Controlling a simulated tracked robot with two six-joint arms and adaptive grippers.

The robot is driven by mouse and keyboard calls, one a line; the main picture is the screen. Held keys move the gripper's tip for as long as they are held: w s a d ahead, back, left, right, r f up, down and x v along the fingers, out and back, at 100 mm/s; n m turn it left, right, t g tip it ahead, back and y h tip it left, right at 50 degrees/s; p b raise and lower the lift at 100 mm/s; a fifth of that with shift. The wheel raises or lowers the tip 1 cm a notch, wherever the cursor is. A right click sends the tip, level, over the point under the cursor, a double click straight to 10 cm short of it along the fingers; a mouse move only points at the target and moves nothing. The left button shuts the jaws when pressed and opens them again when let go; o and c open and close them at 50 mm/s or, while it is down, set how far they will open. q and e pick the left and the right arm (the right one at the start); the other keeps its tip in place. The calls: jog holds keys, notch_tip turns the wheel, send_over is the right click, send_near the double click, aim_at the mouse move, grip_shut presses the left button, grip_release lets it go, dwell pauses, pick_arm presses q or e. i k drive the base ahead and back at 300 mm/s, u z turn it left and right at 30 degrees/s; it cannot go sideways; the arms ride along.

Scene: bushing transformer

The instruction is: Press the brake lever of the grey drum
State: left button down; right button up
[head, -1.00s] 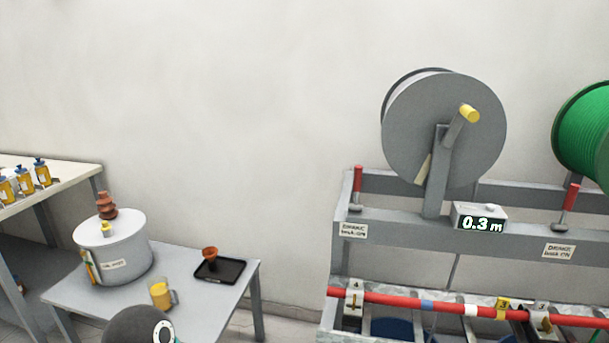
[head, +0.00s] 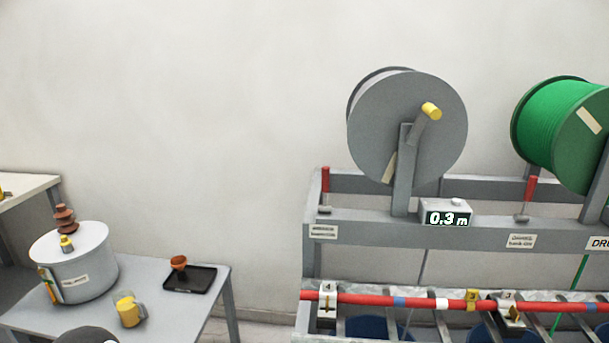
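The grey drum (head: 400,150) stands on a grey rack (head: 380,232) right of centre, with a yellow-tipped crank on its face. A brake lever with a red handle (head: 325,180) stands upright on the rack to the left of the grey drum, above a small label (head: 323,231). A second red-handled lever (head: 530,190) stands to the right, between the grey drum and the green drum (head: 560,130). Neither of my grippers is in view. A dark rounded shape at the bottom left edge may be part of my own arm.
A length counter (head: 447,217) on the rack reads 0.3 m. A red cable (head: 380,300) lies across the lower rack. At left, a table (head: 190,318) holds a white tank (head: 75,265), a yellow jug (head: 130,310) and a black tray (head: 200,280). The wall behind is bare.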

aim_at(325, 207)
jog(key=u, duration=0.35)
jog(key=i, duration=0.95)
jog(key=z, duration=0.45)
